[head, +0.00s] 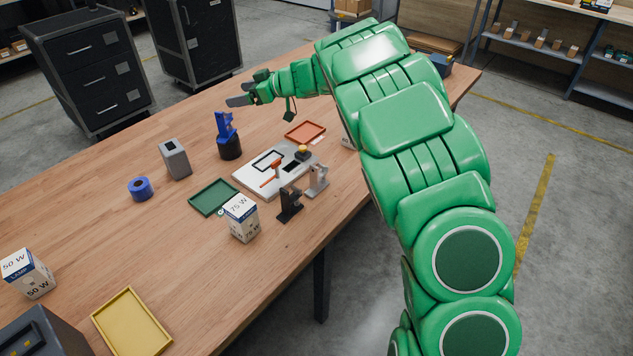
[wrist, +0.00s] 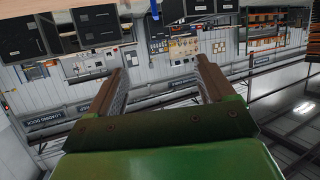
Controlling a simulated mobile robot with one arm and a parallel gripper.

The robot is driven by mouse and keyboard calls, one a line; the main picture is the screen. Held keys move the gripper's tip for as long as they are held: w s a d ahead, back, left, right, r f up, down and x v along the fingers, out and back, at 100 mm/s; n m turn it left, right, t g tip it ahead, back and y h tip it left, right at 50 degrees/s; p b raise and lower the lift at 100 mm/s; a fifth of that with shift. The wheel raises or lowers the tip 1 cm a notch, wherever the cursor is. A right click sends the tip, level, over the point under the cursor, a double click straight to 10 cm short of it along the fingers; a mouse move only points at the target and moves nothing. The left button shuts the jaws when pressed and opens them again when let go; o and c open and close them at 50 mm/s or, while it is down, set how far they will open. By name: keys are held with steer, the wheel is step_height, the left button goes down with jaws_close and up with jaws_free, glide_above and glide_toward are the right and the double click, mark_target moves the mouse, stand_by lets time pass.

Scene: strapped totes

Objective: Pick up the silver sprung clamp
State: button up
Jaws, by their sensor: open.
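A silver clamp-like piece (head: 317,180) stands upright at the near right corner of a pale board on the wooden table. A similar black piece (head: 289,205) stands just left of it, nearer the camera. My gripper (head: 243,91) is open and empty, raised above the far part of the table, well away from the silver piece. In the wrist view my gripper (wrist: 160,82) shows two parted fingers with nothing between them. That view faces the far wall and cabinets; the silver piece is not in it.
The pale board (head: 250,181) holds a red-handled tool (head: 275,168). Around it are a green tray (head: 207,197), a red tray (head: 305,132), a lamp box (head: 241,218), a grey block (head: 175,159), blue tape (head: 140,188) and a blue tool (head: 226,128). The table's left middle is clear.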

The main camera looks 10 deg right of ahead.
steer(key=r, duration=0.1)
steer(key=m+t+h, duration=0.3)
steer(key=m+t, duration=0.1)
glide_above(322, 188)
steer(key=w+d, duration=0.2)
steer(key=w, duration=0.1)
steer(key=s+d, duration=0.1)
steer(key=s, duration=0.6)
steer(key=shift+m+h, duration=0.3)
step_height(322, 188, down, 16)
steer(key=shift+s+d+r, duration=0.1)
steer(key=shift+d+r, duration=0.05)
steer(key=shift+r, duration=0.1)
steer(key=shift+x, duration=1.3)
steer(key=shift+w+a+f, duration=0.4)
steer(key=shift+w+f, duration=0.05)
steer(key=shift+w, duration=0.15)
steer(key=shift+w+a+f, duration=0.35)
steer(key=shift+w+f, duration=0.05)
steer(key=shift+w, duration=0.2)
steer(key=shift+x, duration=0.95)
